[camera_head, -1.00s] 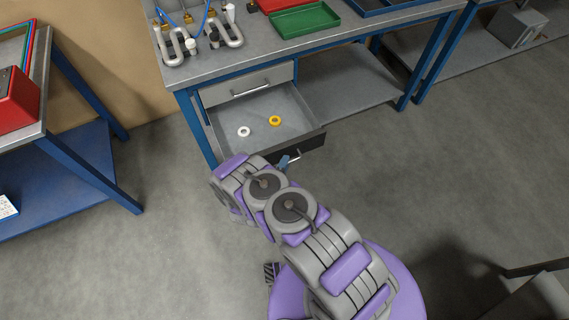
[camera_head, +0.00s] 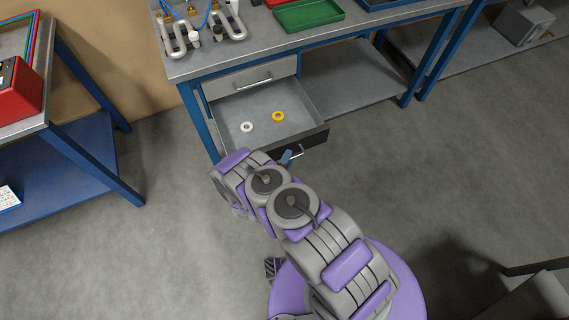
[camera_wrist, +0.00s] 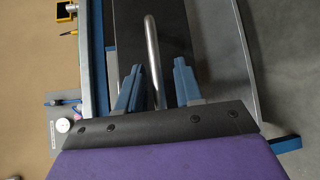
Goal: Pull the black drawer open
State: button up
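The black drawer (camera_head: 318,139) stands pulled well out from under the workbench, with its grey inside showing. A white ring (camera_head: 247,127) and a yellow ring (camera_head: 278,116) lie in it. Its metal handle (camera_head: 298,152) is on the black front; in the wrist view the handle bar (camera_wrist: 152,50) runs between my fingertips. My gripper (camera_wrist: 157,85) is open, with gaps between the bar and both blue fingers. In the head view my gripper (camera_head: 287,157) is at the drawer front beside the handle, mostly hidden by my arm.
A closed grey drawer (camera_head: 235,82) sits above the open one. The workbench (camera_head: 270,48) holds coiled pipes (camera_head: 180,38) and a green tray (camera_head: 307,14). A second table (camera_head: 58,100) with a red box (camera_head: 18,90) is at left.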

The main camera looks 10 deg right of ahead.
jog(key=p+v, duration=0.4)
jog(key=v, duration=1.3)
jog(key=shift+s, duration=0.15)
